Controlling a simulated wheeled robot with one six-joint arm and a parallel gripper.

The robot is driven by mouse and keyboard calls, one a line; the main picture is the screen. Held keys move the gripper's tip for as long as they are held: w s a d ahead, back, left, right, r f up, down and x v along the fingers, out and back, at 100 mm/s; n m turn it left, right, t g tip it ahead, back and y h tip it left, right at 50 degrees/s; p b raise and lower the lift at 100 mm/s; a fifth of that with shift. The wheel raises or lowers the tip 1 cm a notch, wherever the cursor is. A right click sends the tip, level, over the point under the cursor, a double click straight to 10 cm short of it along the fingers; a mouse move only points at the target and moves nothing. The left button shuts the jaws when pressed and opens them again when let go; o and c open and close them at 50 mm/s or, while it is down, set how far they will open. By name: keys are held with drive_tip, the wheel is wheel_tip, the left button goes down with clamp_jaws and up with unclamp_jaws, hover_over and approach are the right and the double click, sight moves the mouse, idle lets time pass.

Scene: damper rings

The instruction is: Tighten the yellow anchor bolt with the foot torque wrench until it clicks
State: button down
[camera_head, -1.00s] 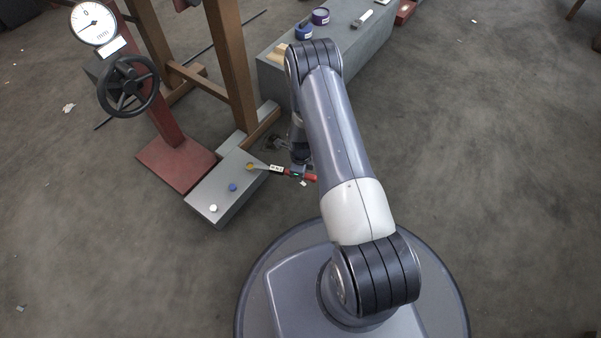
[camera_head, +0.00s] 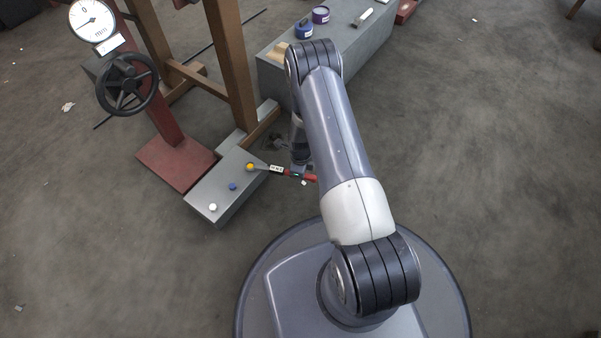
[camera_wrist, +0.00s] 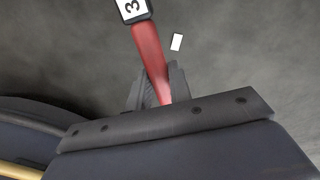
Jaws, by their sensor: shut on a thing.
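The yellow anchor bolt (camera_head: 250,167) stands at the right end of the grey foot block's top, in line with a blue and a white bolt. The foot torque wrench (camera_head: 277,169) lies across toward it, with a grey head end, a white label and a red handle with a small green mark. The head end is close to the yellow bolt; I cannot tell whether it touches. My gripper (camera_wrist: 158,82) is shut on the red handle (camera_wrist: 149,48), beyond the foot block's right side. The arm hides most of the gripper in the head view. The wrench head is outside the wrist view.
The grey foot block (camera_head: 222,207) also carries the blue bolt (camera_head: 233,187) and white bolt (camera_head: 213,207). A dark handwheel (camera_head: 127,84) and dial gauge (camera_head: 91,20) stand left. A grey bench (camera_head: 350,48) holds several items behind my arm. Floor to the right is open.

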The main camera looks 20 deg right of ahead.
drive_tip(key=shift+f, duration=0.3)
drive_tip(key=shift+w+f, duration=0.1)
drive_tip(key=shift+f, duration=0.05)
drive_tip(key=s+a+m, duration=0.1)
drive_tip(key=s+a, duration=0.1)
drive_tip(key=s+a+m, duration=0.1)
drive_tip(key=s+m, duration=0.1)
drive_tip(key=shift+s+a+p, duration=0.15)
drive_tip(key=shift+a+p, duration=0.15)
drive_tip(key=shift+a, duration=0.05)
idle(0.3)
drive_tip(key=s+a+m, duration=0.1)
drive_tip(key=a, duration=0.1)
drive_tip(key=s+a+m, duration=0.1)
drive_tip(key=m, duration=0.1)
drive_tip(key=shift+s+a, duration=0.1)
drive_tip(key=shift+a, duration=0.35)
